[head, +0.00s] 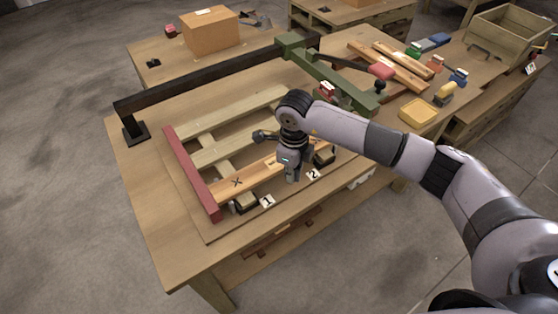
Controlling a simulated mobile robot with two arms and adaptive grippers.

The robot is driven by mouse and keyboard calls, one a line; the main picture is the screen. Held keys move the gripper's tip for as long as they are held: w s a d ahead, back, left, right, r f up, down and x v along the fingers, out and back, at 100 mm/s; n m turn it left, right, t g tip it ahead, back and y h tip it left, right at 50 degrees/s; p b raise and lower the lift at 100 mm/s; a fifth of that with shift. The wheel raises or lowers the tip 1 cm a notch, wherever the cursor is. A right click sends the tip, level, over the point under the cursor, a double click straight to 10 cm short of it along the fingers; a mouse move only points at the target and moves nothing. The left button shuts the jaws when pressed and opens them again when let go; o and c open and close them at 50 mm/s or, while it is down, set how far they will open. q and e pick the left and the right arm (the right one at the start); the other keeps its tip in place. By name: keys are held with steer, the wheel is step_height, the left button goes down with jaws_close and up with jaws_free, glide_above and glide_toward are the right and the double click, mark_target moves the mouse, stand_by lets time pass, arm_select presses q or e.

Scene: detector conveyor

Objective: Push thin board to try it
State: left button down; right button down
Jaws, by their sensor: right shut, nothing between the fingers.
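A thin, orange-toned board (240,182) marked with a dark X lies along the near side of a wooden frame on the table. Its left end is by the red end rail (190,172). My right gripper (291,178) points down at the middle of this board, with its fingers together and empty. The gripper and wrist hide part of the board, and I cannot tell whether the fingertips touch it. Number tags 1 (267,202) and 2 (313,175) lie in front of the board, near small dark-and-wood blocks (244,203). My left gripper is out of view.
Pale slats (238,112) lie behind the board. A black beam (215,78) and green bar (330,75) stand over the table (165,235). Loose boards (400,64), a yellow tray (418,112) and coloured tools are at the right. A cardboard box (211,31) stands behind.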

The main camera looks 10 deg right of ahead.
steer(key=shift+w, duration=0.2)
steer(key=shift+w+a+r+b, duration=0.15)
steer(key=shift+w+r+b, duration=0.1)
steer(key=shift+b, duration=0.35)
stand_by(2.5)
steer(key=shift+s, duration=0.15)
steer(key=shift+s+d+f+p, duration=0.1)
steer(key=shift+s+d+p, duration=0.15)
steer(key=shift+s, duration=0.3)
steer(key=shift+s+d+f+p, duration=0.1)
steer(key=shift+s+d+p, duration=0.15)
steer(key=shift+s, duration=0.3)
step_height(320, 180, up, 10)
steer(key=p, duration=0.5)
